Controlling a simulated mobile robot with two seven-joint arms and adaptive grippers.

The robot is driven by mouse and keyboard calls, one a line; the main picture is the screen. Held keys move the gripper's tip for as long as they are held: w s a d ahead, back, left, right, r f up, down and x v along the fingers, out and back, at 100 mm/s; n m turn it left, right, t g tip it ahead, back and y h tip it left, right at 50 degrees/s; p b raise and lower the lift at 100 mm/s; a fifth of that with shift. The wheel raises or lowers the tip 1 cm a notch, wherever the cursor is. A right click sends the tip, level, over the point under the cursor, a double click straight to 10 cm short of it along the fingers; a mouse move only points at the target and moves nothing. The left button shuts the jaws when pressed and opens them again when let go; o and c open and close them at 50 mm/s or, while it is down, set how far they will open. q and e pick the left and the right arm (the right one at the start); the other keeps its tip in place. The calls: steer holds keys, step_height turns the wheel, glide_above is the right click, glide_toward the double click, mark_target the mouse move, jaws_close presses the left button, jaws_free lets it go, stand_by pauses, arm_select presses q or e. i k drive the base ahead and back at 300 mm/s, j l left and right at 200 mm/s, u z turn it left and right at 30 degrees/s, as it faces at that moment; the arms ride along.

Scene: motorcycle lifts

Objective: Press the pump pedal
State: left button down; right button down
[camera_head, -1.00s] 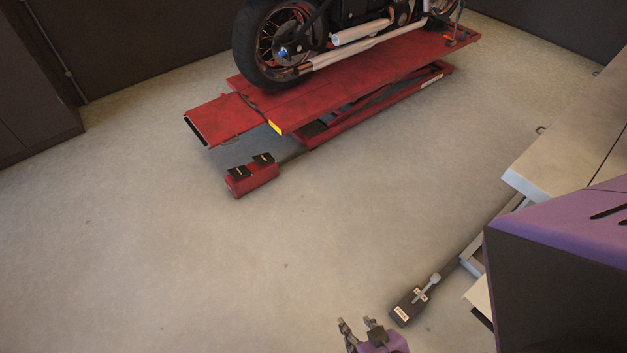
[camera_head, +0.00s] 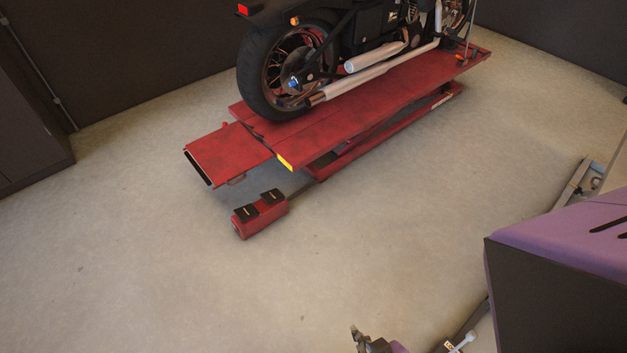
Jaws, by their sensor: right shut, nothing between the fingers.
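A dark foot pedal unit with a pale lever (camera_head: 462,342) is at the bottom edge, right of centre, mostly cut off by the frame. My right gripper (camera_head: 362,341) is just left of it, shut and empty, partly below the frame. A gap of floor shows between them; their height difference cannot be told. A second pedal unit (camera_head: 262,222), a red box with two black pedals, stands on the floor by the red lift, well away from my gripper. My left gripper is not in view.
The red lift (camera_head: 225,152) carries a black motorcycle (camera_head: 285,75). A grey metal frame part (camera_head: 572,188) lies at the right. A dark cabinet (camera_head: 30,130) stands at left. The middle floor (camera_head: 400,230) is clear.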

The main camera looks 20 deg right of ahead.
mark_target(273, 195)
steer(key=i+j, duration=0.1)
steer(key=i, duration=0.65)
steer(key=i+j+z, duration=0.1)
steer(key=i, duration=0.65)
